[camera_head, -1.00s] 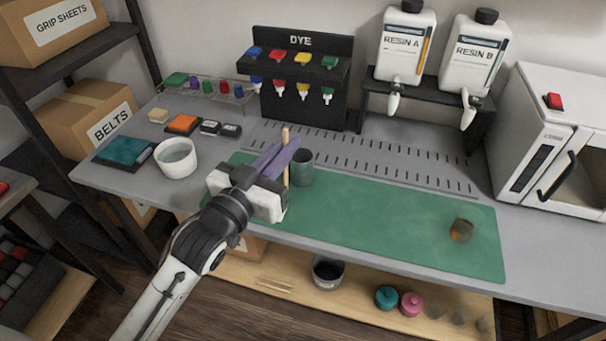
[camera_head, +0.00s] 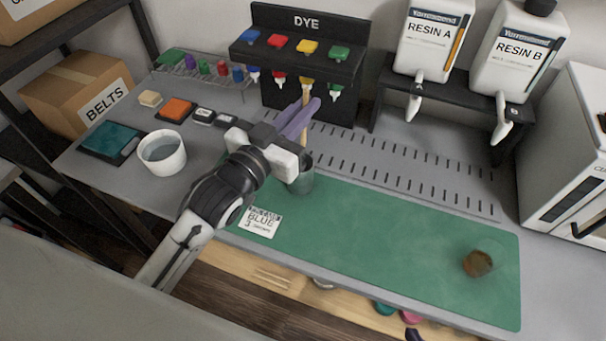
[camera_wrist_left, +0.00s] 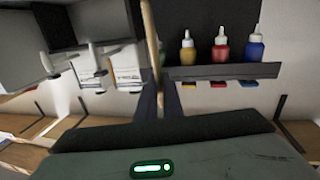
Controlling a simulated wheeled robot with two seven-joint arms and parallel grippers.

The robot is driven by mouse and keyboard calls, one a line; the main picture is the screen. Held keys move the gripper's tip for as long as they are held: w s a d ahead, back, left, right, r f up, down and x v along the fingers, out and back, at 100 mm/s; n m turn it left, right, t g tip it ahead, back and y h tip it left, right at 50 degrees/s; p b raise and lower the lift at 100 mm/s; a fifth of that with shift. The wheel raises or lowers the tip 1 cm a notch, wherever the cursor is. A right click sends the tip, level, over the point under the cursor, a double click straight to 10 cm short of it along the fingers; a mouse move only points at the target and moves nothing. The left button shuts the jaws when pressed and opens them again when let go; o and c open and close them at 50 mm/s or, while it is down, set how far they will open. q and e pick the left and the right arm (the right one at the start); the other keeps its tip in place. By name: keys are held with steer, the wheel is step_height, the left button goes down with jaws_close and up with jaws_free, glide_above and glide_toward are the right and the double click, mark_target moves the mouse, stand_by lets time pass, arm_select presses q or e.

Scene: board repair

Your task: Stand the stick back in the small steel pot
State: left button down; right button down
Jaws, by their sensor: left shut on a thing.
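My left gripper (camera_head: 298,120) is shut on a thin, pale wooden stick (camera_head: 306,92), held roughly upright between its purple fingers. The stick also shows between the fingers in the left wrist view (camera_wrist_left: 151,45). The small pot (camera_head: 301,181), shiny and grey-green, stands on the green mat just below the gripper. The gripper body covers part of its rim. The stick's lower end is over or at the pot's mouth; I cannot tell whether it is inside.
A dye rack (camera_head: 300,50) stands close behind the gripper. A white bowl (camera_head: 162,153) is to the left, and a label card (camera_head: 260,222) lies on the mat (camera_head: 390,230). A clear cup with brownish contents (camera_head: 478,262) stands at right. The mat's middle is free.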

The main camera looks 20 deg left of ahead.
arm_select(q)
step_height(320, 180, down, 5)
steer(key=shift+r+b, duration=0.1)
steer(key=shift+b, duration=0.2)
step_height(320, 180, down, 5)
steer(key=shift+r, duration=0.1)
steer(key=c, duration=1.9)
jaws_free()
steer(key=b, duration=0.1)
glide_toward(304, 134)
steer(key=f, duration=0.4)
steer(key=shift+w, duration=0.25)
